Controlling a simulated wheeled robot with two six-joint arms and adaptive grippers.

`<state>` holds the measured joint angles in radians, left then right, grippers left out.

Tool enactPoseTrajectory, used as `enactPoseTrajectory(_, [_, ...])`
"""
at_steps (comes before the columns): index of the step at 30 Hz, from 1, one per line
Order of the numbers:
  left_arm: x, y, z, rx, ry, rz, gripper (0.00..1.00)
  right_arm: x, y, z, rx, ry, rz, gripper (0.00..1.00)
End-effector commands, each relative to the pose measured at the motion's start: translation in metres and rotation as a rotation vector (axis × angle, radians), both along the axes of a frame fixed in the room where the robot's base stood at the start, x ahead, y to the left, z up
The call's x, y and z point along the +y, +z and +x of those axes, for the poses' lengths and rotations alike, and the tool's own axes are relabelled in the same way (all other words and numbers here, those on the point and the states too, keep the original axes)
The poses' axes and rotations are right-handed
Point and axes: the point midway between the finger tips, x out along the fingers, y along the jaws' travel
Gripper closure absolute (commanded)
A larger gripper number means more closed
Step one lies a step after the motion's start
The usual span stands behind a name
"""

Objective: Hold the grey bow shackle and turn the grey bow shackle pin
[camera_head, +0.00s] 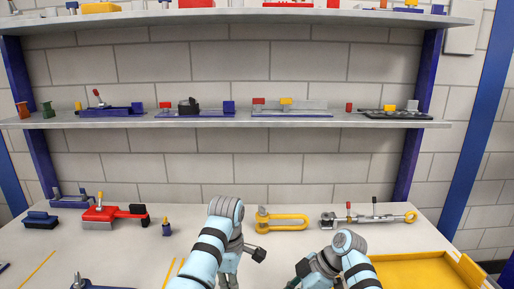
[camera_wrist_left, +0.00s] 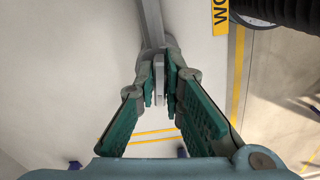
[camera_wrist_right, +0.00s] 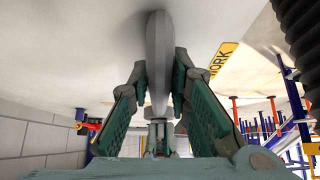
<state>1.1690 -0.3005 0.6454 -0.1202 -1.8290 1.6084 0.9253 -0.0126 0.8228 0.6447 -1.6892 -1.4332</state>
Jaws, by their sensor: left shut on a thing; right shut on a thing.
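My left gripper (camera_wrist_left: 160,92) is shut on a thin flat grey tab, which looks like the end of the grey bow shackle pin (camera_wrist_left: 159,76). Beyond the tab, a rounded grey lug and a straight grey bar of the shackle (camera_wrist_left: 151,22) run upward in the left wrist view. My right gripper (camera_wrist_right: 158,92) is shut on a thick, smooth grey piece, which looks like the bow of the grey bow shackle (camera_wrist_right: 157,50). Grey fittings show below it between the fingers. In the head view both grippers are low at the front, and my arms hide the shackle.
A yellow looped fitting (camera_head: 288,227) and a grey turnbuckle-like tool (camera_head: 375,218) lie behind my grippers. A yellow tray (camera_head: 474,270) is at front right. A red-handled tool (camera_head: 103,213) and a blue brush (camera_head: 41,220) are at left. Loaded shelves (camera_head: 240,122) span the back.

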Motion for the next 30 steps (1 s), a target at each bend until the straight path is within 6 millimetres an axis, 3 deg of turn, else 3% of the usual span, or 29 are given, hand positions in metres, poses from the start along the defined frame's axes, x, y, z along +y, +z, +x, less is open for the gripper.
enactPoseTrajectory(7, [0.0, 0.0, 0.0, 0.0, 0.003, 0.0, 1.0, 0.0, 0.0, 0.0, -0.001, -0.002, -0.001, 1.0])
enactPoseTrajectory(12, [0.0, 0.0, 0.001, 0.0, 0.16, -0.001, 1.0, 0.0, 0.0, 0.0, 0.0, -0.001, -0.001, 1.0])
enactPoseTrajectory(13, [0.0, 0.0, 0.001, 0.0, 0.16, -0.001, 0.87, 0.0, 0.0, 0.0, 0.0, -0.001, -0.001, 1.0])
enactPoseTrajectory(17, [0.0, 0.0, 0.001, 0.0, 0.158, -0.001, 0.67, 0.0, 0.0, 0.0, 0.0, -0.001, -0.001, 1.0])
enactPoseTrajectory(26, [0.0, 0.001, 0.001, 0.0, 0.157, 0.0, 0.67, 0.0, 0.0, 0.0, 0.0, -0.001, -0.001, 1.0])
enactPoseTrajectory(30, [0.0, 0.019, 0.002, -0.004, 0.157, -0.002, 0.67, 0.0, 0.0, 0.0, 0.001, -0.001, -0.001, 1.0])
